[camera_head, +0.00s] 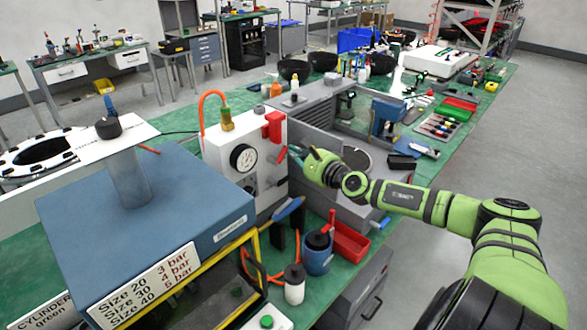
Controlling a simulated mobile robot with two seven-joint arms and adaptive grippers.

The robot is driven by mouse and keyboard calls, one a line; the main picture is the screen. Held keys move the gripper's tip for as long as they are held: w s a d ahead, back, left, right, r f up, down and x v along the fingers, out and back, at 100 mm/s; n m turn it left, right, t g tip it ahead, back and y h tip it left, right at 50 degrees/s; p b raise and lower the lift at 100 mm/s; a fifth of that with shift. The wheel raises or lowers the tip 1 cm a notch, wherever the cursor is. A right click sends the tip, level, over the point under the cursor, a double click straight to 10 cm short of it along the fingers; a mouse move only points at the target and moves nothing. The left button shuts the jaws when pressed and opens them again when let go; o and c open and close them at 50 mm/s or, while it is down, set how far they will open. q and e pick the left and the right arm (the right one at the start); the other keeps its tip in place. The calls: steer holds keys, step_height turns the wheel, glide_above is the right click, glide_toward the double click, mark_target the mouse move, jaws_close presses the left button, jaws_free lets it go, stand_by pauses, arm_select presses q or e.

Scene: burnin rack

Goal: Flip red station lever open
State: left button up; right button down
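A white station box (217,147) with a round black-and-white gauge (243,158) stands on the green bench left of centre. A red block (272,126) sits at its upper right edge. A short red lever-like piece (281,156) sticks out from its right side, below the block. My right gripper (299,155) reaches in from the right, with its fingertips close to this red piece. I cannot tell whether they touch it, and the finger gap is too small to judge. My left gripper is not in view.
A blue box (180,215) with a grey cylinder stands at the front left. A red bin (350,241), a blue container (317,252) and a white bottle (294,284) stand below my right gripper. A grey machine (310,103) stands behind. An orange hose (203,106) loops above the station.

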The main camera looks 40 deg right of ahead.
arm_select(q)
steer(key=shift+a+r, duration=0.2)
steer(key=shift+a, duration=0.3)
arm_select(e)
steer(key=shift+a+r+n, duration=0.25)
steer(key=shift+r+n, duration=0.15)
steer(key=shift+n, duration=0.5)
stand_by(0.5)
arm_select(q)
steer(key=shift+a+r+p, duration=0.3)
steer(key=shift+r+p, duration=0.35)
steer(key=shift+p, duration=0.2)
arm_select(e)
steer(key=shift+a+r+n+t, duration=0.15)
steer(key=shift+a+r+n, duration=0.1)
steer(key=shift+n, duration=0.5)
steer(key=shift+a+r+n+t, duration=0.15)
steer(key=shift+a+n, duration=0.05)
steer(key=shift+n, duration=0.55)
stand_by(1.4)
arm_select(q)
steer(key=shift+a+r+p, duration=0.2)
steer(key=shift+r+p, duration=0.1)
arm_select(e)
steer(key=shift+s+a+r+h, duration=0.1)
steer(key=shift+a+r+h, duration=0.1)
steer(key=shift+h, duration=0.1)
stand_by(1.8)
